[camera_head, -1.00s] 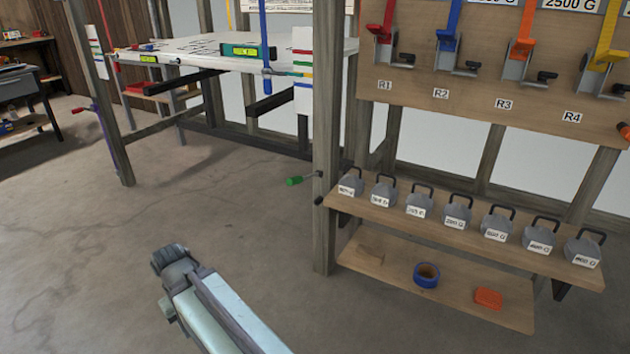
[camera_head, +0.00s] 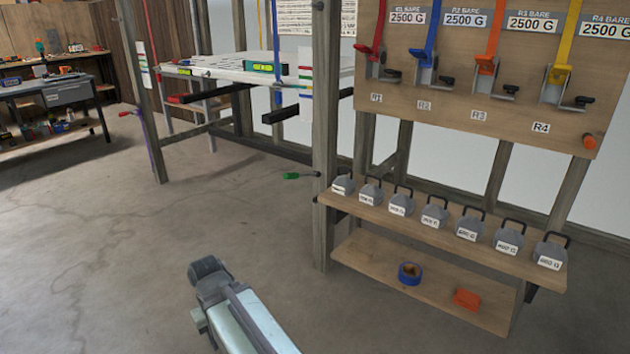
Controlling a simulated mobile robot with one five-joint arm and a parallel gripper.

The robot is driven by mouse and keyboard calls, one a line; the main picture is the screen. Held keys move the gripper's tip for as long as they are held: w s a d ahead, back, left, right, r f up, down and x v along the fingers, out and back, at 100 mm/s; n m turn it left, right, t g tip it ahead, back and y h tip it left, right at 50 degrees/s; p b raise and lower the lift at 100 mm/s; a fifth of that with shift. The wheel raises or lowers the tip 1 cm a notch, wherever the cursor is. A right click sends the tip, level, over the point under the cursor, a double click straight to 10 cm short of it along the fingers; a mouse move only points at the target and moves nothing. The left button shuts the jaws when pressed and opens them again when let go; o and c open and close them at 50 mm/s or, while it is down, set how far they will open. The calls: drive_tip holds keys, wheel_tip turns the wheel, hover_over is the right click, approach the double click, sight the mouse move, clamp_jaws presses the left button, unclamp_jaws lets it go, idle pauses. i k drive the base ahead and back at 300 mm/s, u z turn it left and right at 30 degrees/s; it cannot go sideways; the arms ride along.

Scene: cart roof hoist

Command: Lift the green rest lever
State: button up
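The green rest lever (camera_head: 292,176) is a short green handle on a thin dark rod. It sticks out to the left from the grey wooden post (camera_head: 326,140) at about mid-height and looks roughly level. My arm (camera_head: 240,315) reaches up from the bottom edge and stops at a dark rounded end, below and left of the lever in the picture. I see no fingertips there, so my gripper is not visible. Nothing of mine touches the lever.
Right of the post, a shelf (camera_head: 385,212) holds several grey weights. A lower shelf (camera_head: 360,262) holds blue tape (camera_head: 410,273) and an orange block (camera_head: 466,299). Above is a board (camera_head: 400,116) with coloured straps. The floor (camera_head: 110,260) left is clear.

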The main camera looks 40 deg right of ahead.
sight(287, 176)
drive_tip(key=u, duration=0.15)
drive_tip(key=i, duration=0.9)
drive_tip(key=z, duration=0.05)
